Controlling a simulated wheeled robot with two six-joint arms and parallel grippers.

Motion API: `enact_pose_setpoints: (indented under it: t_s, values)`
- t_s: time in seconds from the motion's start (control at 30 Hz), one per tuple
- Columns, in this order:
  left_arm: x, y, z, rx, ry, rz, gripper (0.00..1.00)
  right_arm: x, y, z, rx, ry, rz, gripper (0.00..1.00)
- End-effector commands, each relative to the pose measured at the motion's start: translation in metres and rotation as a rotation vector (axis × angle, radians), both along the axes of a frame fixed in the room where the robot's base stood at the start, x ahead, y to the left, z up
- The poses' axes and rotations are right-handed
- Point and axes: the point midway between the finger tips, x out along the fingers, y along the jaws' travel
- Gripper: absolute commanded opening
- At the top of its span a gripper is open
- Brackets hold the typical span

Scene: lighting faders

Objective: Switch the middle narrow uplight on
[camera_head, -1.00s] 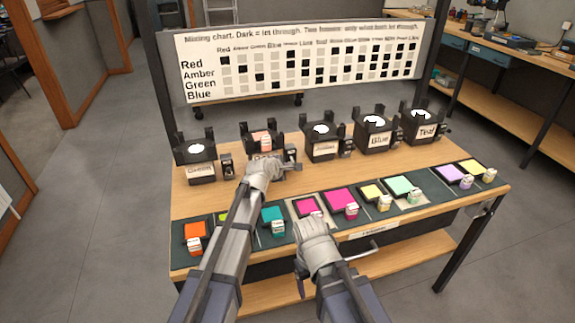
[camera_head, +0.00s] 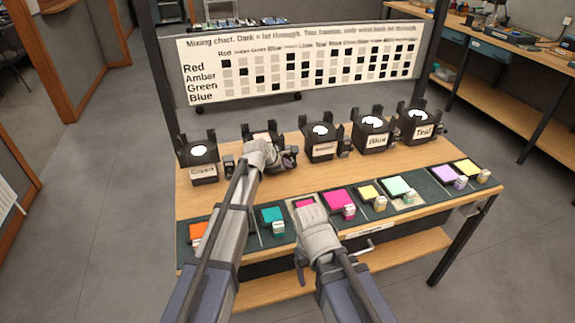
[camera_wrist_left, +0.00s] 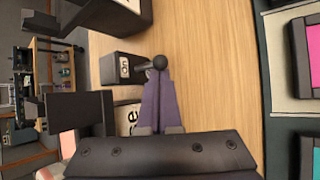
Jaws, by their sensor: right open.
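Several black uplights stand in a row at the back of the table, among them a middle one (camera_head: 322,143) with a white glowing top and a small unreadable label. My left gripper (camera_head: 287,160) is low beside the second uplight from the left (camera_head: 258,136), which it partly hides. In the left wrist view, the purple fingers (camera_wrist_left: 160,82) are shut, their tips at the black ball knob (camera_wrist_left: 159,62) of a lever on a switch box (camera_wrist_left: 122,68) marked "On". I cannot tell whether they touch it. My right gripper (camera_head: 311,208) is open over the front panel.
A dark strip (camera_head: 413,199) along the table's front carries coloured tiles and small labelled bottles. A mixing chart (camera_head: 300,62) stands behind the uplights. The wooden tabletop (camera_head: 370,170) between the uplights and the tiles is mostly clear.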

Motion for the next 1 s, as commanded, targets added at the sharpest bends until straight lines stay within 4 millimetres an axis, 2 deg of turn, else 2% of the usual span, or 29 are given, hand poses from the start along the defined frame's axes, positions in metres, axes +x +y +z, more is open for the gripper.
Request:
enact_pose_setpoints:
  t_s: [0.37, 0.8, 1.0]
  values:
    - [0.000, -0.001, 0.001, -0.002, -0.001, -0.001, 0.00, 0.000, 0.000, 0.000, 0.000, 0.000, 0.000, 0.75]
    - [0.000, -0.001, 0.017, -0.002, -0.002, -0.001, 0.00, 0.000, 0.000, 0.017, 0.000, 0.000, 0.000, 0.75]
    - [0.001, -0.002, 0.017, -0.004, -0.005, 0.001, 0.00, 0.000, 0.000, 0.016, 0.000, 0.000, 0.000, 0.75]
